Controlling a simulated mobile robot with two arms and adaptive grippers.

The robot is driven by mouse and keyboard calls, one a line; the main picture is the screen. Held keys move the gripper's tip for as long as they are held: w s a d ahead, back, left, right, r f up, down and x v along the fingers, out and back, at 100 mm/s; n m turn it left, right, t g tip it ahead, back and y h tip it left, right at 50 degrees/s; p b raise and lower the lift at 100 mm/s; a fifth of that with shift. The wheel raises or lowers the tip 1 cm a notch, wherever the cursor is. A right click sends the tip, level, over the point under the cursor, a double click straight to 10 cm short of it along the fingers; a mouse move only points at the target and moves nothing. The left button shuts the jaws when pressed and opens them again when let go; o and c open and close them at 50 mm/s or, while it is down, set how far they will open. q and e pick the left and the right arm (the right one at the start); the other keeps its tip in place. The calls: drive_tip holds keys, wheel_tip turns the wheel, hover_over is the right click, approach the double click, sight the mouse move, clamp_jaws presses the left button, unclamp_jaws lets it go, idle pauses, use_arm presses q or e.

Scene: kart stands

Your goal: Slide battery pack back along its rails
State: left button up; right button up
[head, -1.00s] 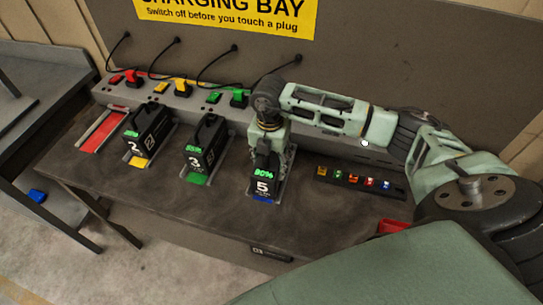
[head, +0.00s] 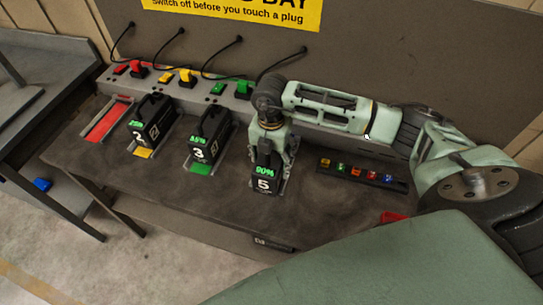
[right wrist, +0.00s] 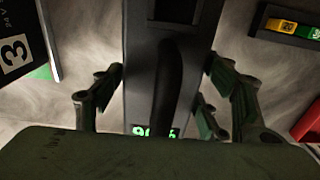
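The pack's far end is hidden by my gripper in the head view. My left gripper is out of view.
Packs 3 (head: 207,140) and 2 (head: 150,122) stand to the left, beside an empty red bay (head: 108,122). A charger strip (head: 190,93) with plugs and cables runs behind. A rack of small coloured pieces (head: 355,172) and a red object (head: 393,217) lie to the right.

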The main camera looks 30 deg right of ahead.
drive_tip(key=shift+o, duration=0.7)
drive_tip(key=shift+d+r, duration=0.1)
drive_tip(key=shift+r, duration=0.05)
wheel_tip(320, 180, up, 12)
drive_tip(key=shift+f, duration=0.1)
